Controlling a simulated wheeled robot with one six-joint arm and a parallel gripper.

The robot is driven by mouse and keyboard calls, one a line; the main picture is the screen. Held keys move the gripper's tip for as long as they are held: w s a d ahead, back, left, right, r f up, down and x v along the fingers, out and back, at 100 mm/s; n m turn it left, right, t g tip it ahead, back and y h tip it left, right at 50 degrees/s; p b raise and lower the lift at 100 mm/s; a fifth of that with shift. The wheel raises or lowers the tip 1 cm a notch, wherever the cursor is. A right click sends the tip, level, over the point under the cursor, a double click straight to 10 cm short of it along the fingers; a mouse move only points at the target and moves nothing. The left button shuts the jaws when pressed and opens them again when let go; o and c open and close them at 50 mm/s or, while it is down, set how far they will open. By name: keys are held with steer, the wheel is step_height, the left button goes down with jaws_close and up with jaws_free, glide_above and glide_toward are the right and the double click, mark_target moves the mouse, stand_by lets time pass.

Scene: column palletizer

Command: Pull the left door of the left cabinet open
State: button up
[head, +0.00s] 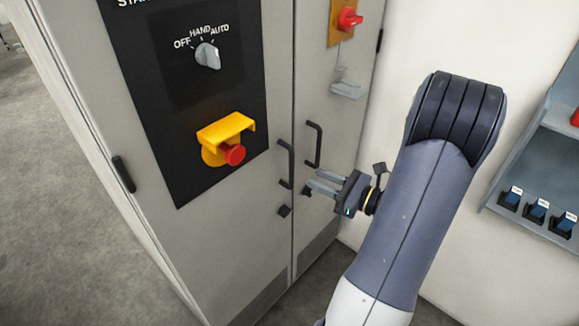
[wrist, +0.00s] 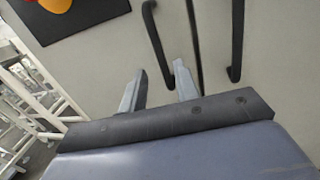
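The left door (head: 225,215) of the grey cabinet is shut, with a black bar handle (head: 287,164) near its right edge. The handle also shows in the wrist view (wrist: 155,40). My gripper (head: 309,182) is open and empty, in front of the cabinet to the right of this handle's lower end. In the wrist view the two grey fingers (wrist: 160,68) are apart, and the handle's lower end appears between them. I cannot tell the remaining depth. The right door (head: 335,140) is also shut and has its own black handle (head: 314,145).
The left door carries a black panel with a selector knob (head: 208,56) and a red button (head: 235,155) under a yellow guard (head: 226,128). A red switch (head: 349,18) is on the right door.

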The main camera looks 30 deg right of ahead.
glide_above(292, 185)
steer(key=shift+w+d+p, duration=0.1)
steer(key=shift+w+p, duration=0.25)
steer(key=shift+p, duration=0.05)
steer(key=shift+c, duration=0.3)
jaws_close()
